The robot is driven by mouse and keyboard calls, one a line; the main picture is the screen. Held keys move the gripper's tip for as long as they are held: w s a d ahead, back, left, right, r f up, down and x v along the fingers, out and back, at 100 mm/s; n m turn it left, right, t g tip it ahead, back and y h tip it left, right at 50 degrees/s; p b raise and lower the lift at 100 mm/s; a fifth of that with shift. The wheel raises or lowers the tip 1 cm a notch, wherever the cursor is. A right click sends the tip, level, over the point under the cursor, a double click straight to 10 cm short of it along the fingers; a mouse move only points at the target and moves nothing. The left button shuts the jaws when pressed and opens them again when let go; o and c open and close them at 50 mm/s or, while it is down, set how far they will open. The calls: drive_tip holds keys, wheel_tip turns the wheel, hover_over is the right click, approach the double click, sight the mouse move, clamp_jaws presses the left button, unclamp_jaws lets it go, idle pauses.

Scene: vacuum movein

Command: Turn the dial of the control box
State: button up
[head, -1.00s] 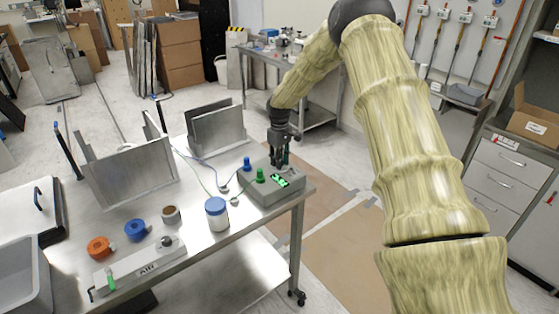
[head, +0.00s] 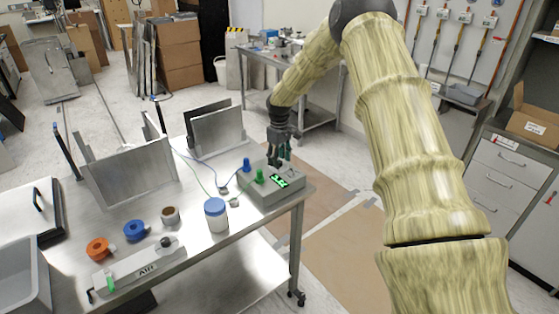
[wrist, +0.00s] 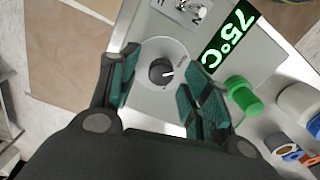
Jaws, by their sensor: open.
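The grey control box (head: 262,195) stands at the right end of the metal table. In the wrist view its top face (wrist: 262,62) carries a round black dial (wrist: 161,72) on a pale disc with a white pointer mark. A green display (wrist: 229,36) beside the dial reads 75°C. My gripper (head: 279,160) is over the back of the box, pointing down. In the wrist view its two teal fingers (wrist: 158,85) are spread on either side of the dial, apart from it. The gap in height between fingertips and dial is hard to tell.
A white jar with a blue lid (head: 216,214) stands in front. Metal plates (head: 215,130) stand upright behind to the left.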

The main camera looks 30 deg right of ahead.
wheel_tip(320, 180, up, 11)
idle(0.4)
drive_tip(key=shift+s, duration=0.1)
idle(0.4)
